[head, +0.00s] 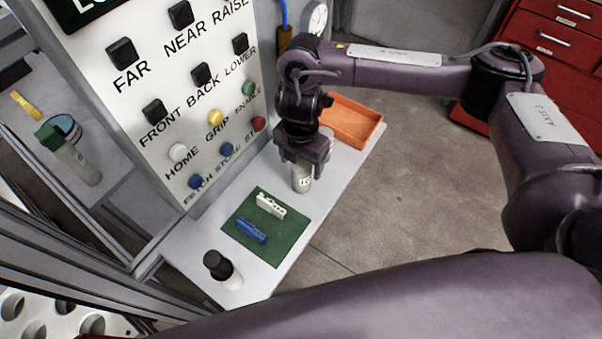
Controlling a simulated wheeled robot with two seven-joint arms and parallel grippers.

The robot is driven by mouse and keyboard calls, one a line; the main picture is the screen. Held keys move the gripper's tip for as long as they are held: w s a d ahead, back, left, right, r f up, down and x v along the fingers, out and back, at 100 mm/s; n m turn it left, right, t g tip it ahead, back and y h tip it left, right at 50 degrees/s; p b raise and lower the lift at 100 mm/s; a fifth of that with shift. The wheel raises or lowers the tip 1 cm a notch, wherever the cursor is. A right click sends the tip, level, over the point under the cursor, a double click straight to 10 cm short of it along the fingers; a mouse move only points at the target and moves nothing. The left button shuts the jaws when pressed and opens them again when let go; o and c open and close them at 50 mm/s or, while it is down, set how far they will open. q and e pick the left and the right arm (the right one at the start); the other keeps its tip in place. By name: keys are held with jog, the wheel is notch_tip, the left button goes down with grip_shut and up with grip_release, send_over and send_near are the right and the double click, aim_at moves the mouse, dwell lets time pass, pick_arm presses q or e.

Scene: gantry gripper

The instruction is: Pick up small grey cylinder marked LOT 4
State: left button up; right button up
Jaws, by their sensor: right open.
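A small light-grey cylinder (301,182) stands upright on the white shelf, just beyond the green mat. Dark lettering shows on its side, but only the first letters can be seen, so the full marking cannot be read. My right gripper (304,163) points down directly over the cylinder, with its jaws open at the cylinder's upper part. The gripper hides the cylinder's top, and whether the fingers touch it cannot be told. My left gripper is not in view.
A black-capped white bottle (229,277) stands nearer. An orange tray (352,118) lies behind the gripper. A button panel (140,88) rises on the left.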

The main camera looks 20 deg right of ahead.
notch_tip(320, 180, down, 3)
jog(key=shift+r, duration=0.1)
jog(key=shift+f, duration=0.4)
jog(key=shift+c, duration=0.6)
jog(key=c, duration=1.2)
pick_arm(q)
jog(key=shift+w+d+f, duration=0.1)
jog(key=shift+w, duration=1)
pick_arm(e)
jog(key=shift+c, duration=0.3)
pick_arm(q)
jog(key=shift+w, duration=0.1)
pick_arm(e)
jog(key=shift+r, duration=0.15)
